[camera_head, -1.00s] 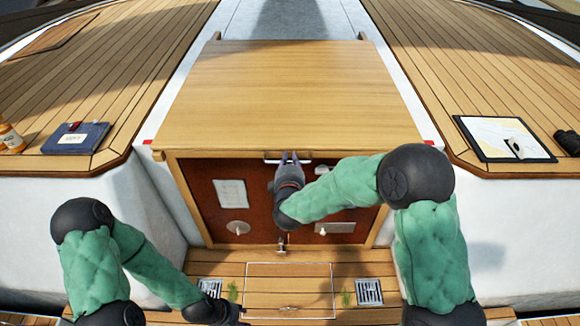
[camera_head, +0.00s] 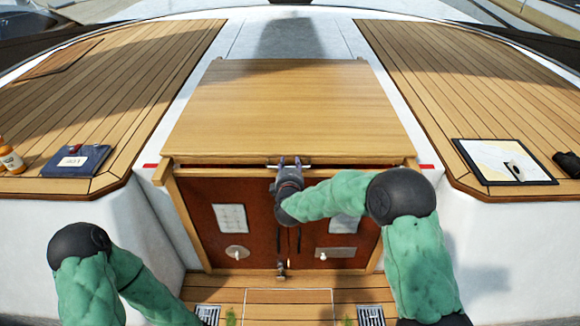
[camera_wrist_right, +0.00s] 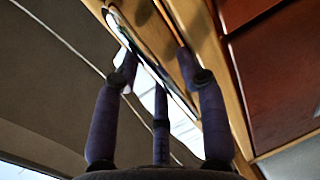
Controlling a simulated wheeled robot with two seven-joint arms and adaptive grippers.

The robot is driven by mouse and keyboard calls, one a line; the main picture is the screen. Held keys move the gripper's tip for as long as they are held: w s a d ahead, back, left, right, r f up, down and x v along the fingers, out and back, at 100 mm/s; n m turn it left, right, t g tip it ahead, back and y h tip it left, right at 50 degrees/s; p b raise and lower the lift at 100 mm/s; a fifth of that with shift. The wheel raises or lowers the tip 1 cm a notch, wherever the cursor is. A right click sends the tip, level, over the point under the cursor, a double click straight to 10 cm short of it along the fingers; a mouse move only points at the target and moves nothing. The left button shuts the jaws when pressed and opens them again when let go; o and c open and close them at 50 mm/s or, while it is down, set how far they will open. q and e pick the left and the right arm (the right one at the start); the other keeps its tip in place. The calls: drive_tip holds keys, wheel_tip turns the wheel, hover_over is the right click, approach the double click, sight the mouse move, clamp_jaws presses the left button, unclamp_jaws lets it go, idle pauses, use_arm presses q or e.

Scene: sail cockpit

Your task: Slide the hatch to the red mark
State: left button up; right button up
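The hatch (camera_head: 285,110) is a wide, pale wooden panel over the companionway. A slim metal handle (camera_head: 315,165) is on its front edge. Red marks show on the white coaming at the left (camera_head: 151,166) and right (camera_head: 427,167). The hatch's front edge lies slightly beyond them, farther from me. My right gripper (camera_head: 289,162) is at the handle. In the right wrist view its fingers (camera_wrist_right: 155,70) are spread, with the handle bar (camera_wrist_right: 150,52) passing between them; contact is unclear. My left gripper is out of frame.
Red-brown doors (camera_head: 285,225) stand below the hatch. A blue book (camera_head: 77,160) and an orange bottle (camera_head: 10,157) are on the left deck. A chart (camera_head: 505,161) and a dark object (camera_head: 567,163) are on the right deck.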

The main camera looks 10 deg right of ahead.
drive_tip(key=shift+s+f, duration=0.1)
drive_tip(key=v, duration=0.8)
idle(0.6)
drive_tip(key=s+f+m+g+y+b, duration=0.1)
drive_tip(key=s+f+m+g+b, duration=0.3)
drive_tip(key=f, duration=0.8)
drive_tip(key=s+f+m+y+b, duration=0.1)
drive_tip(key=s+f+y+b, duration=0.15)
drive_tip(key=f+b, duration=0.7)
drive_tip(key=s+f+m+g+y+b, duration=0.1)
drive_tip(key=s+f+m+g, duration=0.15)
drive_tip(key=f, duration=1.35)
drive_tip(key=s+a+f+m+g+y+b, duration=0.1)
drive_tip(key=s+f+m+g+b, duration=0.3)
drive_tip(key=s+f+b, duration=0.3)
drive_tip(key=s+a+f+m+g+y+b, duration=0.1)
drive_tip(key=s+f+m+g+b, duration=0.3)
drive_tip(key=s+f, duration=1.3)
drive_tip(key=shift+s+a+f+m+b, duration=0.25)
drive_tip(key=shift+a+f+m+b, duration=0.35)
drive_tip(key=shift+f+m+b, duration=0.9)
drive_tip(key=shift+n+g+y+b, duration=0.25)
drive_tip(key=shift+b, duration=0.1)
